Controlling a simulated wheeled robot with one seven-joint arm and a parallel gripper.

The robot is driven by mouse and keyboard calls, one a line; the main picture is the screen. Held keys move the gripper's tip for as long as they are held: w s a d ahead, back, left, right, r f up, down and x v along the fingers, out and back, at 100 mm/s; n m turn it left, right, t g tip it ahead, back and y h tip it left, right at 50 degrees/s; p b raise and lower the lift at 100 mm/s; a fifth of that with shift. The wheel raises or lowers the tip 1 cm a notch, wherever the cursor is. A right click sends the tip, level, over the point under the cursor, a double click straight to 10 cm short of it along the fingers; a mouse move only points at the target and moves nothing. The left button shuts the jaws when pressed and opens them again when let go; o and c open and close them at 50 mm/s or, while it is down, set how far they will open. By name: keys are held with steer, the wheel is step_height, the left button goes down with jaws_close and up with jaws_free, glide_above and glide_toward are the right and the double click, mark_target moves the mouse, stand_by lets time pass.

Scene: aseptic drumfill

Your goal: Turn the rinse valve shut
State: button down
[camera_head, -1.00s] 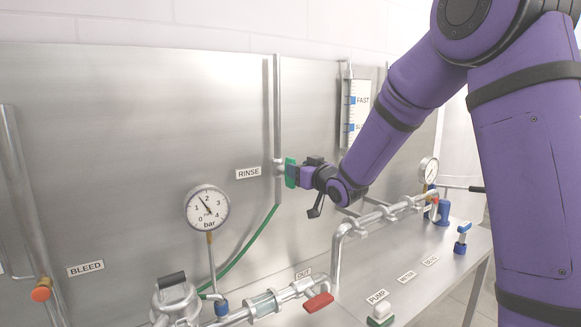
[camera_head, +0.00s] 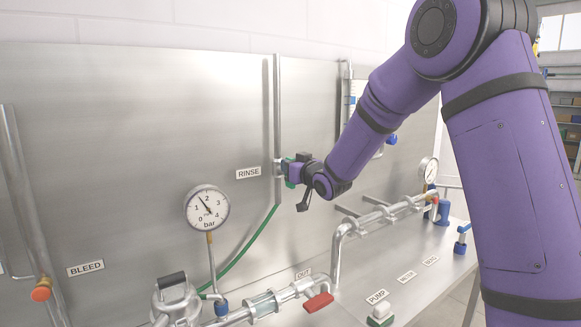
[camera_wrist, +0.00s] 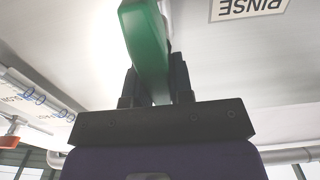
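The rinse valve's green handle (camera_head: 290,181) is on the upright pipe at the back panel, right of the RINSE label (camera_head: 248,172). My gripper (camera_head: 294,170) is at the handle and hides part of it in the head view. In the wrist view the green handle (camera_wrist: 146,40) runs down between the two dark fingers (camera_wrist: 157,85), slightly tilted. The fingers lie close against both its sides, and my gripper looks shut on it. The handle's inner end and the valve body are hidden.
A pressure gauge (camera_head: 207,209) stands left of the valve, with a green hose (camera_head: 245,247) curving below. A red-handled valve (camera_head: 318,302) and piping (camera_head: 375,216) are lower down. A BLEED valve with an orange knob (camera_head: 41,291) is far left.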

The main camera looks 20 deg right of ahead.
steer(key=shift+d+m, duration=0.1)
steer(key=shift+m, duration=0.3)
steer(key=m, duration=0.2)
steer(key=shift+w+d+f+m, duration=0.1)
steer(key=shift+d+m, duration=0.25)
steer(key=shift+m, duration=0.05)
steer(key=shift+w+d+f+m, duration=0.1)
steer(key=shift+d+f+m, duration=0.2)
steer(key=shift+m, duration=2.1)
steer(key=shift+w+d+f+m, duration=0.15)
steer(key=shift+f+m, duration=0.3)
steer(key=shift+m, duration=1.95)
steer(key=shift+d+f+m, duration=0.25)
steer(key=shift+f+m, duration=0.1)
steer(key=shift+m, duration=2.05)
steer(key=c, duration=1)
jaws_free()
